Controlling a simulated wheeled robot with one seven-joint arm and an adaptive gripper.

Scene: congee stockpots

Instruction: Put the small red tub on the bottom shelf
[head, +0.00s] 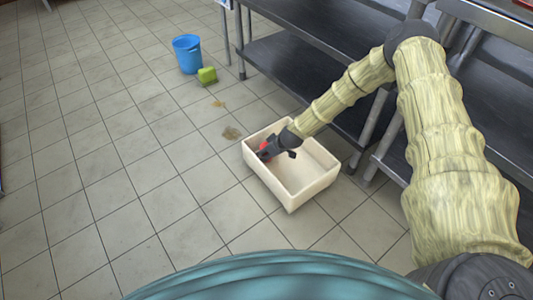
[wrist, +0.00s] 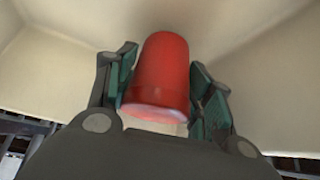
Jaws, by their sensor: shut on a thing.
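The small red tub (wrist: 162,75) stands out between the two finger pads of my gripper (wrist: 163,90) in the wrist view, against pale crate walls. In the head view a bit of the red tub (head: 263,145) shows at the end of my gripper (head: 268,152), inside the white crate (head: 290,203) on the floor. My gripper is shut on the tub. Whether the tub touches the crate is hard to tell. The bottom shelf (head: 290,70) is a dark board low on the metal rack, behind and to the right of the crate.
A blue bucket (head: 187,54) and a green block (head: 207,75) stand on the floor at the back. Brown stains (head: 231,132) mark the tiles near the crate. Metal rack legs (head: 369,130) stand just right of the crate. The tiled floor at left is clear.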

